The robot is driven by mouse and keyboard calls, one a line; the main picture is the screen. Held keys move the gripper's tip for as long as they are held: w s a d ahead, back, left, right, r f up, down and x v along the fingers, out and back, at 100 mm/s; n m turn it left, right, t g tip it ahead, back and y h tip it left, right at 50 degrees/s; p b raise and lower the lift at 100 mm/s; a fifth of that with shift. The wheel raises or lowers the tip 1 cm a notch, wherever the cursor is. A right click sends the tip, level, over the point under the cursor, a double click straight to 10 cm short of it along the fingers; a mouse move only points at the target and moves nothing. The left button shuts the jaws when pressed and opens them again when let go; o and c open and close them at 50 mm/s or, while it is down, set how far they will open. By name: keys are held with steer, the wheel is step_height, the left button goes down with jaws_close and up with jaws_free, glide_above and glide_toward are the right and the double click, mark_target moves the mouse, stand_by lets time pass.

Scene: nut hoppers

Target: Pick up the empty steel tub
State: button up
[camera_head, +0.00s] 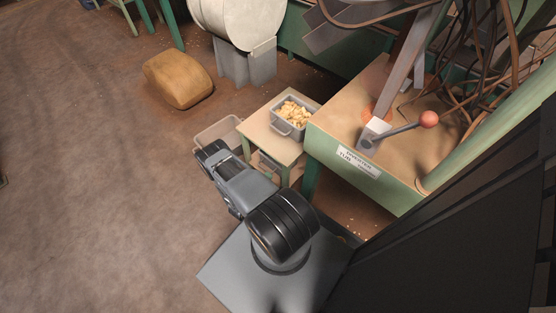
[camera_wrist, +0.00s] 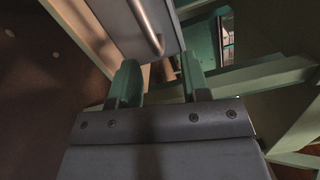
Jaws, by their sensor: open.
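A grey metal tub (camera_wrist: 135,22) with a bar handle (camera_wrist: 150,28) fills the top middle of the wrist view. Its inside is hidden, so I cannot tell there whether it is empty. My gripper (camera_wrist: 160,80) is open, with its two green fingers pointing toward the tub; the handle's near end lies between the fingers' lines. I cannot tell whether they touch it. In the head view a grey tub-like shape (camera_head: 271,164) shows partly under the small table (camera_head: 255,128). My arm hides much of that area and the gripper there.
A grey tub full of pale nuts (camera_head: 290,116) stands on the small table. A pale bin (camera_head: 219,133) is on the floor beside it. The hopper table with a red-knobbed lever (camera_head: 429,119) is at right. A brown sack (camera_head: 178,79) lies farther back. Floor at left is clear.

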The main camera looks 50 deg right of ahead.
mark_target(273, 171)
steer(key=shift+d+b, duration=0.6)
steer(key=shift+d, duration=1.75)
jaws_close()
